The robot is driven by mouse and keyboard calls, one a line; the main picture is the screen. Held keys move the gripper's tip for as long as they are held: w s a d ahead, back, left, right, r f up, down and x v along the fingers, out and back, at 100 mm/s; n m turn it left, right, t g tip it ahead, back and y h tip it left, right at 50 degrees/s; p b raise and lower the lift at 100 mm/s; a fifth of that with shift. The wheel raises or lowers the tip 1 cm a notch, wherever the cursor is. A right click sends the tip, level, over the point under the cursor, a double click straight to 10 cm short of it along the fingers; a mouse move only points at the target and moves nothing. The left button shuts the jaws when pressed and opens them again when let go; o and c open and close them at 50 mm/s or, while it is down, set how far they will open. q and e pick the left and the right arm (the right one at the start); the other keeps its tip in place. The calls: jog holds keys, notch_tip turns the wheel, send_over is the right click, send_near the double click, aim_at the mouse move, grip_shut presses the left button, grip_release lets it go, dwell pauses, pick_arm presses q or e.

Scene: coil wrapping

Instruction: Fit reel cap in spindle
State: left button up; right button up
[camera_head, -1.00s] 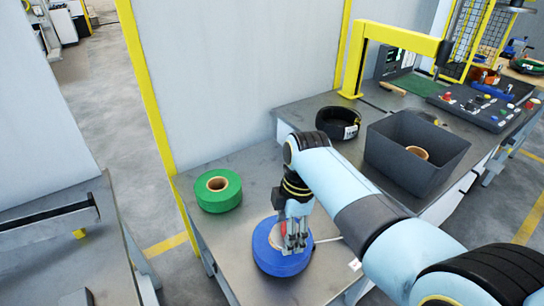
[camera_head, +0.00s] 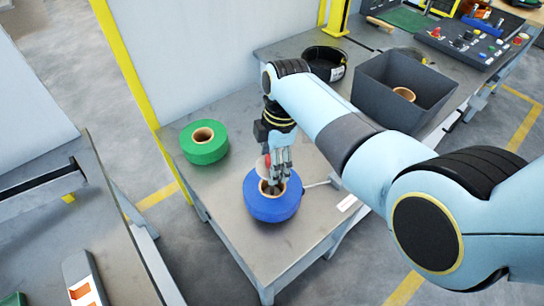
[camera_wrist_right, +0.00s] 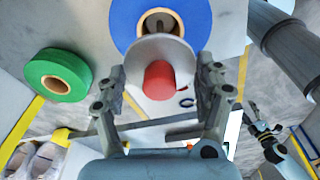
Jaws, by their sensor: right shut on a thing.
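A blue reel (camera_head: 270,207) lies flat on the metal table, with a brown core and a hole at its middle. In the right wrist view the spindle (camera_wrist_right: 160,20) shows inside the blue reel (camera_wrist_right: 127,18). My right gripper (camera_head: 274,182) is over the reel, pointing down. It is shut on the reel cap (camera_wrist_right: 160,80), a red knob with a pale round disc. The cap hangs apart from the spindle as seen here, though the exact gap is unclear. My left gripper (camera_wrist_right: 252,110) seems to show small at the right of the wrist view; its jaws are unclear.
A green reel (camera_head: 204,142) lies on the table to the left of the blue one. A grey bin (camera_head: 405,95) with a brown ring inside and a black ring (camera_head: 324,62) stand behind my right arm. The table's front is mostly clear.

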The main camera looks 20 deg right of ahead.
notch_tip(320, 180, down, 4)
jog(key=b, duration=0.2)
jog(key=shift+f+b, duration=0.15)
jog(key=shift+b, duration=0.25)
pick_arm(q)
jog(key=s+f, duration=0.2)
jog(key=f, duration=0.1)
jog(key=shift+f, duration=0.3)
pick_arm(e)
jog(key=shift+f, duration=0.1)
pick_arm(q)
jog(key=shift+w+r, duration=0.1)
jog(key=shift+w, duration=0.05)
jog(key=shift+r+p, duration=0.6)
dwell(0.4)
jog(key=shift+f+b, duration=1.15)
pick_arm(e)
jog(key=shift+f, duration=1.55)
jog(key=o, duration=1.3)
jog(key=shift+o, duration=0.2)
jog(key=shift+r, duration=0.1)
jog(key=r, duration=0.4)
jog(key=d+r, duration=0.1)
jog(key=r, duration=0.6)
jog(key=shift+d+r, duration=0.25)
jog(key=shift+r, duration=0.15)
